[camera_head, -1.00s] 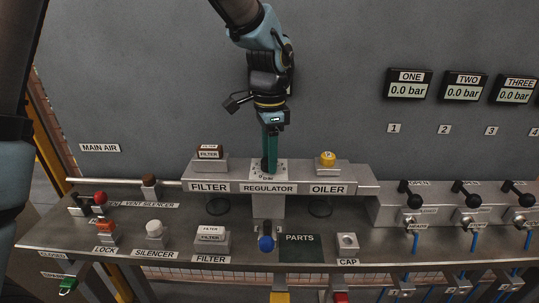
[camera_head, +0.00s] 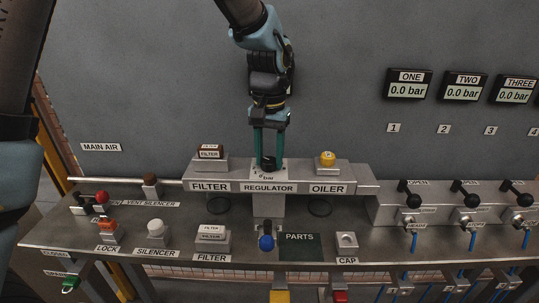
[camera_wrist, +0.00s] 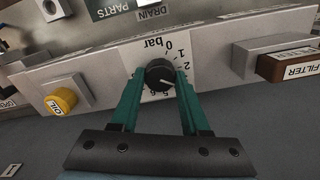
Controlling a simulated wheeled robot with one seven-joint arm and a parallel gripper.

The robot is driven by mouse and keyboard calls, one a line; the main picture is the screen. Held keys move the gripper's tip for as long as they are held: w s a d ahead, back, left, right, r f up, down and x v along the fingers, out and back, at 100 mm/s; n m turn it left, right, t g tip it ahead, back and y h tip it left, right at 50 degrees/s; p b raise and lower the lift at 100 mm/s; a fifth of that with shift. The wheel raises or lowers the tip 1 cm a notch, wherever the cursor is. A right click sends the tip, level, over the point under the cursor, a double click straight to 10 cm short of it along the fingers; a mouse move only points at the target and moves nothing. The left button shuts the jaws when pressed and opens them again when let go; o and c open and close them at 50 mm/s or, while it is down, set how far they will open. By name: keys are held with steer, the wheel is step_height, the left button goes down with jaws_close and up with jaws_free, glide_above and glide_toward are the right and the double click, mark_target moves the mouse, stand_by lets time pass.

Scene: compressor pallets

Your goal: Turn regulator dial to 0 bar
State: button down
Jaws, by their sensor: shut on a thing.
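The regulator dial is a black round knob (camera_wrist: 159,73) on a white scale plate (camera_wrist: 168,45) in the wrist view. The plate reads "bar" with 0, 1 and 2 visible, and 5 and 6 near the far side of the knob; a finger hides part of the scale. A white mark on the knob points toward the lower right, away from 0. My gripper (camera_wrist: 157,77) has its two green fingers on either side of the knob, shut on it. In the head view my gripper (camera_head: 268,164) comes down from above onto the plate behind the REGULATOR label (camera_head: 268,188).
The brown-topped filter block (camera_head: 210,153) stands left of the dial and the yellow oiler cap (camera_head: 327,157) right of it. A blue-knobbed part (camera_head: 266,241) stands below in front. Displays ONE (camera_head: 408,91), TWO and THREE read 0.0 bar.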

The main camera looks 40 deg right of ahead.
steer(key=n, duration=0.4)
steer(key=shift+n+p, duration=0.3)
steer(key=shift+p, duration=0.05)
steer(key=n+p, duration=0.1)
steer(key=n, duration=0.3)
steer(key=shift+r+n, duration=0.1)
steer(key=shift+n, duration=0.2)
steer(key=n+p, duration=0.2)
steer(key=n, duration=0.2)
steer(key=shift+a, duration=0.1)
steer(key=n+p, duration=0.3)
steer(key=n, duration=0.2)
steer(key=shift+n, duration=0.3)
steer(key=shift+c, duration=1.9)
jaws_free()
